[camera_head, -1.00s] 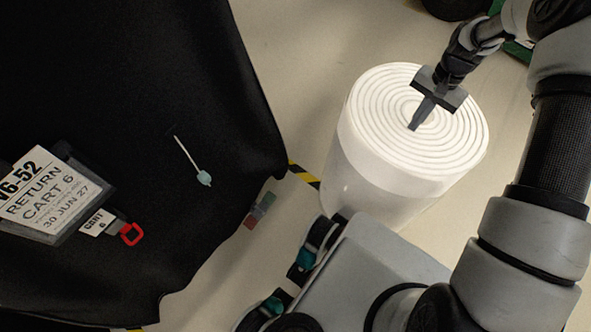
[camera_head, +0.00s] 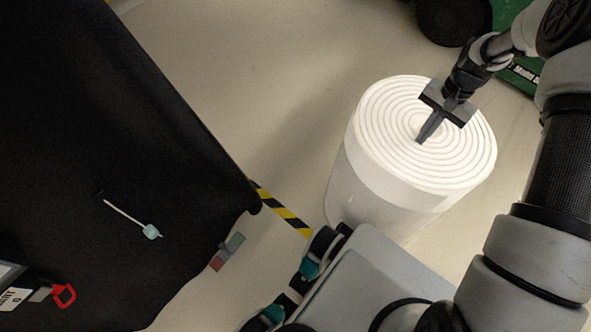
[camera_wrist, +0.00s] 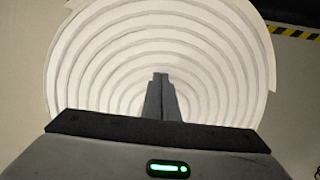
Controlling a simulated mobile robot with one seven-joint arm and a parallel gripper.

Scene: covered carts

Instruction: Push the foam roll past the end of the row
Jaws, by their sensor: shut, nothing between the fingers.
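The foam roll (camera_head: 385,165) is a white upright cylinder with a spiral top, standing on the floor right of the black covered cart (camera_head: 120,130). My gripper (camera_head: 422,138) is shut, with its fingertips over the middle of the roll's top. The wrist view shows the spiral top (camera_wrist: 90,70) filling most of the picture, with the closed fingers (camera_wrist: 160,80) in front of its centre. Nothing is held. I cannot tell whether the fingertips touch the foam. The lower right of the roll is hidden behind my own base.
A dark round object (camera_head: 452,20) and a green item (camera_head: 518,72) lie at the top right. A teal-ended tag (camera_head: 150,231) hangs on the cover.

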